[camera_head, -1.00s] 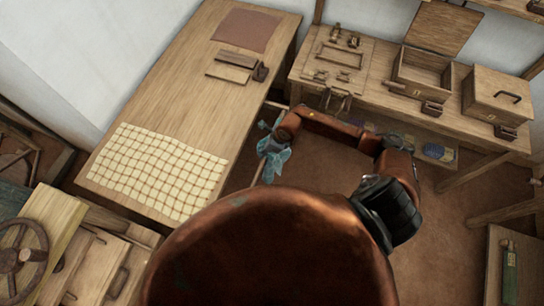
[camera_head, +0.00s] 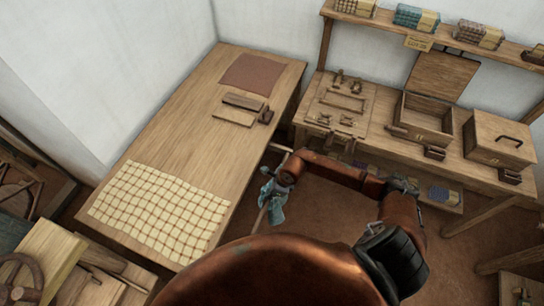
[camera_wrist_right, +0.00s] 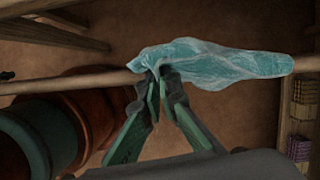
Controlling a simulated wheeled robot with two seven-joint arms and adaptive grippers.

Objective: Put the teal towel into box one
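The teal towel (camera_head: 272,208) hangs in loose folds by the right side of the long table in the head view. In the right wrist view the towel (camera_wrist_right: 220,62) lies bunched along a wooden rail (camera_wrist_right: 70,84). My right gripper (camera_wrist_right: 160,76) has its fingertips close together with cloth pinched between them. The right gripper (camera_head: 268,186) is small in the head view. An open box (camera_head: 424,118) with its lid raised and a closed box (camera_head: 498,142) with a handle stand on the bench; their number marks are too small to read. My left gripper is out of view.
The bench (camera_head: 385,142) also holds a tray of small fittings (camera_head: 342,102). The long table (camera_head: 180,140) carries a checked cloth (camera_head: 160,210) and a brown cloth (camera_head: 248,74). A shelf (camera_head: 450,42) with folded cloths runs above the boxes. Brown floor lies between.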

